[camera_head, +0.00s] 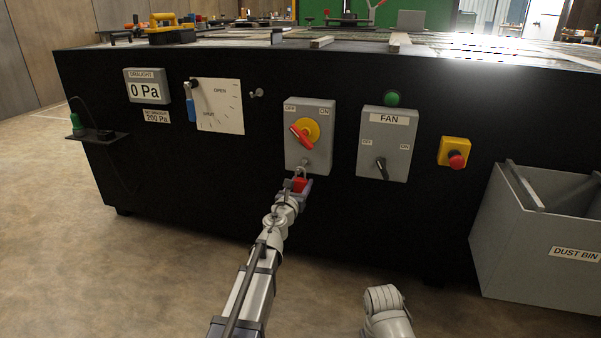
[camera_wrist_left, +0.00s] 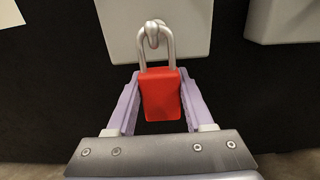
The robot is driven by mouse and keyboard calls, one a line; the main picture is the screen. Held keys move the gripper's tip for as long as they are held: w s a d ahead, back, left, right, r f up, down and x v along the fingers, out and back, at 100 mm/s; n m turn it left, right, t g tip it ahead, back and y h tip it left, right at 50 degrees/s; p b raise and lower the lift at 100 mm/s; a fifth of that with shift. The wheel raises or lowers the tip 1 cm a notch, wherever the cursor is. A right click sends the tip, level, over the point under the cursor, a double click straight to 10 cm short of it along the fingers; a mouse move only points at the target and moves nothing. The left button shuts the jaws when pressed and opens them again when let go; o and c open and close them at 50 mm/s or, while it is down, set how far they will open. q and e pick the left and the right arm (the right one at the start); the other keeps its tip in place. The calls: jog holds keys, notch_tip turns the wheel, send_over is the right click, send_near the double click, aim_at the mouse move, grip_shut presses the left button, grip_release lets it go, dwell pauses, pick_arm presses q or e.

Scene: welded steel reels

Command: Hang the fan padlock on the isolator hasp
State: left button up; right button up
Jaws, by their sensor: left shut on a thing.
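The red padlock (camera_head: 299,184) with a steel shackle is held upright in my left gripper (camera_head: 298,190), just below the grey isolator box (camera_head: 309,135). In the left wrist view, the fingers of my left gripper (camera_wrist_left: 158,106) are shut on the red body of the padlock (camera_wrist_left: 160,95). The isolator hasp (camera_wrist_left: 152,32) is a small steel piece low on the box. It appears within the top of the shackle's loop; I cannot tell whether the shackle goes through it or is in front. The isolator's red handle (camera_head: 301,136) on its yellow disc points toward OFF. My right gripper is out of view.
The grey FAN box (camera_head: 386,145) with a black switch is to the right, then a red stop button (camera_head: 456,160) on yellow. A dust bin (camera_head: 530,235) stands at right. The floor in front is clear.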

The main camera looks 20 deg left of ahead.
pick_arm(q)
jog(key=o, duration=1.4)
jog(key=shift+c, duration=0.2)
jog(key=s, duration=0.7)
jog(key=shift+s+a, duration=0.15)
jog(key=shift+s, duration=0.25)
